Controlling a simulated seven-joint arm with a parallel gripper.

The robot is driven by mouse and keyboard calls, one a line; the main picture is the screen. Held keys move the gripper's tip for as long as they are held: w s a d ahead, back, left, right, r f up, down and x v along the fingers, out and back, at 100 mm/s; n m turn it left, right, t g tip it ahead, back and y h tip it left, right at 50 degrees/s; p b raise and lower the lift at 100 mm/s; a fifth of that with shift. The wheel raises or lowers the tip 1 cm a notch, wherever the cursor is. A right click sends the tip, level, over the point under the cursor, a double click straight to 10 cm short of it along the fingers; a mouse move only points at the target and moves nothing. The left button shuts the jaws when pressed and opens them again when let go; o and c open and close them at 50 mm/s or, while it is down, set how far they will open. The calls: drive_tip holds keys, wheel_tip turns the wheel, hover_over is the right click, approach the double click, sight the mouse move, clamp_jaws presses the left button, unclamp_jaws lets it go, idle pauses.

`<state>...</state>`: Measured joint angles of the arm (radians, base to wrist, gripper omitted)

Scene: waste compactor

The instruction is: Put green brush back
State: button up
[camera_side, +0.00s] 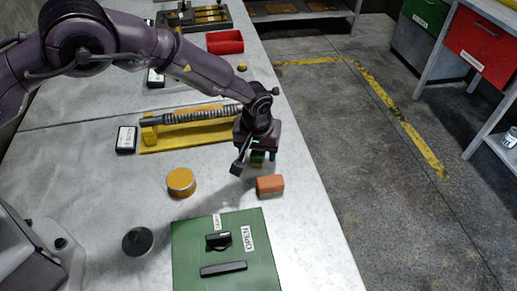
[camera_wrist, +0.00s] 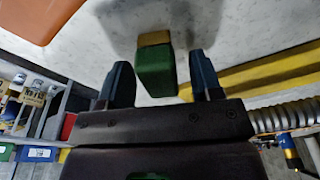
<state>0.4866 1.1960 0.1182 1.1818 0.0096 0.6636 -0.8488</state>
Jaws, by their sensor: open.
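The green brush (camera_wrist: 155,75) is a green block with a tan-yellow end. In the wrist view it sits between the two blue fingers of my gripper (camera_wrist: 161,72), with gaps visible on both sides. My gripper is open and points down. Its housing hides much of the brush in the side view, and I cannot tell whether the brush touches the table.
An orange block (camera_side: 270,185) lies close in front of my gripper. A yellow rack (camera_side: 190,141) with a ribbed hose is just behind and left. An orange round tin (camera_side: 181,181) and a green panel marked OPEN (camera_side: 190,245) stand nearer. The table's right edge is close.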

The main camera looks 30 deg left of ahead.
wheel_tip(320, 180, up, 12)
drive_tip(key=s, duration=0.1)
drive_tip(key=shift+s+d, duration=0.35)
wheel_tip(320, 180, up, 10)
hover_over(257, 154)
drive_tip(key=s+a, duration=0.3)
drive_tip(key=a, duration=0.3)
drive_tip(key=s+a+r+m+t+h, duration=0.1)
drive_tip(key=s+a+r+m+t, duration=0.1)
drive_tip(key=s+a+r, duration=0.65)
drive_tip(key=s+a+r+m+t, duration=0.1)
drive_tip(key=s+a, duration=0.2)
drive_tip(key=s, duration=0.5)
drive_tip(key=s+a+r+m+t, duration=0.1)
drive_tip(key=s+a+r, duration=0.1)
drive_tip(key=s, duration=0.7)
drive_tip(key=shift+a+r, duration=0.25)
drive_tip(key=shift+a, duration=0.35)
